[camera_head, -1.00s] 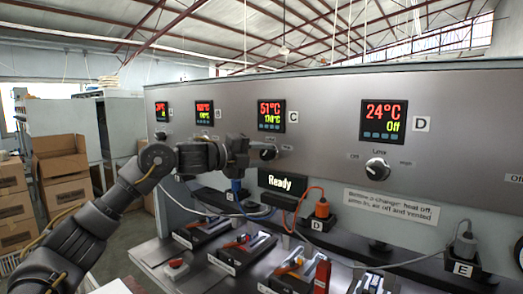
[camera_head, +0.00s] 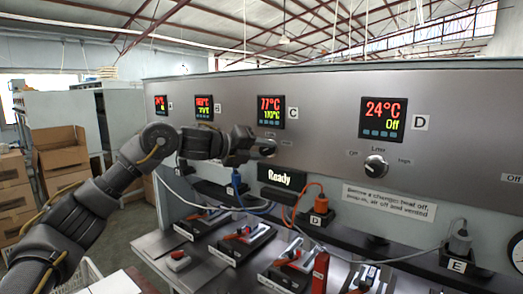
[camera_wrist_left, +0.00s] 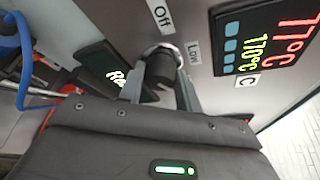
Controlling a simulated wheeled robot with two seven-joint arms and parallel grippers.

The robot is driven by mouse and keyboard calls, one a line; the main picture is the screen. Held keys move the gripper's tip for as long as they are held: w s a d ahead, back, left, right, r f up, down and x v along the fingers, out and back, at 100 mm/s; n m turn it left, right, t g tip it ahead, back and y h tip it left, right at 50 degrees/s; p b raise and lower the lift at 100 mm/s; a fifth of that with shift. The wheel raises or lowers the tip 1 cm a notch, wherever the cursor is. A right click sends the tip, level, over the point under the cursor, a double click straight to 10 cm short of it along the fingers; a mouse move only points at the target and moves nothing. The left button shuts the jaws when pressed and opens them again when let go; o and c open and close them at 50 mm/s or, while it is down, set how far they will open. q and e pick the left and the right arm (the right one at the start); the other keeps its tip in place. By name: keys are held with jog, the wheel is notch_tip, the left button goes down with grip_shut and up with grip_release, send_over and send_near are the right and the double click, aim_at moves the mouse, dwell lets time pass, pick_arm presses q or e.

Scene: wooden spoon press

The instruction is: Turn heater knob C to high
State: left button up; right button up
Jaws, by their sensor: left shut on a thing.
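Heater knob C (camera_head: 268,148) is a dark round knob on the grey panel, below display C (camera_head: 271,111). My left gripper (camera_head: 259,148) is shut on it from the left in the head view. In the left wrist view the knob (camera_wrist_left: 160,66) sits between the two fingers of the left gripper (camera_wrist_left: 158,88). Labels "Off" (camera_wrist_left: 162,14) and "Low" (camera_wrist_left: 194,53) show beside it. The knob's pointer mark is hidden or too small to read. Display C reads 77°C in red, with a green 170°C in the wrist view. My right gripper is not in view.
Knob D (camera_head: 376,168) stands to the right under display D (camera_head: 383,119), which reads 24°C and Off. A "Ready" sign (camera_head: 282,178) is below knob C. Cables and an orange plug (camera_head: 321,206) hang above the bench. Cardboard boxes (camera_head: 62,150) stand at left.

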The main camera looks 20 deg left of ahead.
pick_arm(q)
jog(key=shift+f, duration=0.1)
jog(key=o, duration=1)
jog(key=shift+c, duration=0.2)
jog(key=b+v, duration=0.4)
jog(key=v, duration=0.7)
jog(key=shift+w, duration=0.1)
